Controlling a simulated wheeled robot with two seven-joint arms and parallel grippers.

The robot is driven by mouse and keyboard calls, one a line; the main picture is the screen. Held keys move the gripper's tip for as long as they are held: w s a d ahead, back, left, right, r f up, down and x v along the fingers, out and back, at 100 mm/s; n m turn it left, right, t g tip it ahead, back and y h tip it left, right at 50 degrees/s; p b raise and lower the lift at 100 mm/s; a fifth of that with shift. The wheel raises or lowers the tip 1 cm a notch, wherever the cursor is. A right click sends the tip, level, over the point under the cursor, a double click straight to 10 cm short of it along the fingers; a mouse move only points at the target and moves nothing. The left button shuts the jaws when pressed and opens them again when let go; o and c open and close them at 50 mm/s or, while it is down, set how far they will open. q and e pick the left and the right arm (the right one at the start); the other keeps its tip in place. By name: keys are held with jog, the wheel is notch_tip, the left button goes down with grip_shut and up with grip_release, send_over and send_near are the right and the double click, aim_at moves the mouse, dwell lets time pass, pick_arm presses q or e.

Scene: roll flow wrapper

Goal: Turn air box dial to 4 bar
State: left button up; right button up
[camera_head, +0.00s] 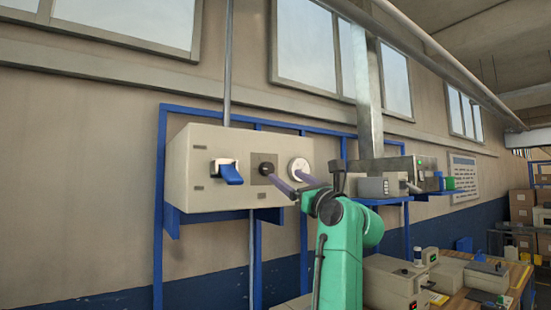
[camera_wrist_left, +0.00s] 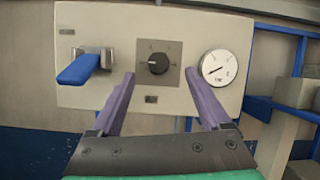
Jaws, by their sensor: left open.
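The air box (camera_head: 200,160) is a pale box on the wall. Its black dial (camera_head: 267,168) sits on a grey square plate at the middle of the front; the dial also shows in the left wrist view (camera_wrist_left: 158,64). A light mark on the dial seems to face left; its scale is too small to read. A round white gauge (camera_wrist_left: 219,67) is right of it, its needle pointing to lower left. My left gripper (camera_head: 284,178) is open, its two purple fingers (camera_wrist_left: 159,75) on either side of the dial in the wrist view. Contact cannot be told. My right gripper is not in view.
A blue lever (camera_wrist_left: 78,70) sticks out left of the dial, also in the head view (camera_head: 231,174). A blue frame (camera_head: 160,220) carries the box. A shelf with small boxes (camera_head: 373,187) stands to the right. A table with machines (camera_head: 395,285) is at lower right.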

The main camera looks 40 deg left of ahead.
aim_at(269, 172)
pick_arm(q)
jog(key=p+x, duration=0.1)
jog(key=x, duration=0.1)
jog(key=f+p+x, duration=0.1)
jog(key=x, duration=0.2)
jog(key=p+x, duration=0.1)
jog(key=x, duration=0.2)
jog(key=shift+a+f, duration=0.3)
jog(key=shift+a, duration=0.35)
jog(key=shift+r, duration=0.1)
jog(key=shift+d+r, duration=0.15)
jog(key=shift+d, duration=0.25)
jog(key=shift+s+d, duration=0.15)
jog(key=shift+d, duration=0.1)
jog(key=shift+a, duration=0.4)
jog(key=c, duration=1)
grip_shut()
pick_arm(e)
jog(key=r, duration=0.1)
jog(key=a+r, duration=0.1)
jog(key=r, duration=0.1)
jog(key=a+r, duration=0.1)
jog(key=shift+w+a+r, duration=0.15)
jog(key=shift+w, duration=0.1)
pick_arm(q)
jog(key=shift+f, duration=0.2)
